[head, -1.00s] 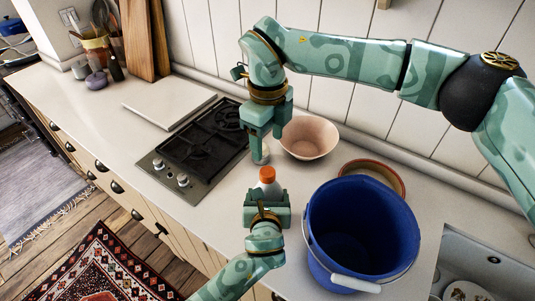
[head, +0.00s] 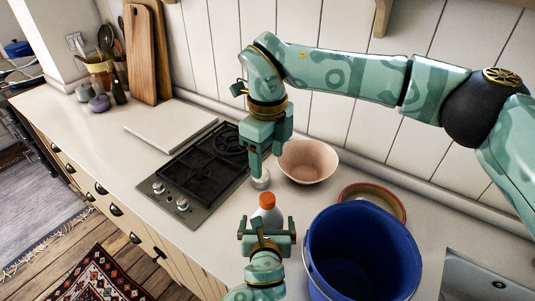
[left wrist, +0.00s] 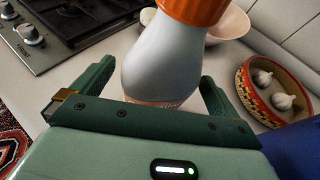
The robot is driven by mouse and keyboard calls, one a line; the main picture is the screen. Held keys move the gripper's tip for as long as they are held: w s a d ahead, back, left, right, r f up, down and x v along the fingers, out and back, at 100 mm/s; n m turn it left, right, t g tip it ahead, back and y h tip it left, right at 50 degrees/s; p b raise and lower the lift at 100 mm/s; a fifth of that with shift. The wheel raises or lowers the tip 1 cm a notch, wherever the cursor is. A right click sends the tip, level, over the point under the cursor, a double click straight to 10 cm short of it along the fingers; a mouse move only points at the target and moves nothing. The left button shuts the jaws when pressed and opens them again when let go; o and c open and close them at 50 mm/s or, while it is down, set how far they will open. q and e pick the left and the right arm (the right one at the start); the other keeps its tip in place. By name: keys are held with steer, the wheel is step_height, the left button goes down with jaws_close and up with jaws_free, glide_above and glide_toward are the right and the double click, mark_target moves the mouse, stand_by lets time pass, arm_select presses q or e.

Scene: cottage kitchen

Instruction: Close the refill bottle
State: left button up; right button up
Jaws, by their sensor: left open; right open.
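The refill bottle (head: 265,214) is pale grey-white and stands upright on the counter, with an orange cap (head: 267,200) on its top. In the left wrist view the bottle (left wrist: 165,58) and the lower part of the cap (left wrist: 195,10) show large; the cap's top is out of frame. My left gripper (head: 267,231) is open, its fingers spread on either side of the bottle with gaps visible. My right gripper (head: 262,166) is open, pointing down behind the bottle, just above a small whitish round object (head: 261,182). Whether they touch cannot be told.
A blue bucket (head: 312,240) stands close to the right of the bottle. A pink bowl (head: 308,162) is behind, and a patterned dish (head: 395,203) with garlic bulbs (left wrist: 283,101) is at right. A gas hob (head: 190,187) lies left. Bare counter lies between hob and bottle.

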arm_select(q)
steer(key=p+v, duration=0.2)
steer(key=v, duration=0.1)
steer(key=p+v, duration=0.2)
steer(key=v, duration=0.1)
steer(key=shift+w+r+p, duration=0.15)
steer(key=shift+r+p, duration=0.15)
steer(key=shift+r, duration=0.1)
steer(key=p, duration=0.5)
glide_toward(267, 226)
steer(key=s, duration=0.4)
steer(key=shift+w+a+r, duration=0.1)
steer(key=shift+w+r, duration=0.1)
steer(key=shift+r, duration=0.05)
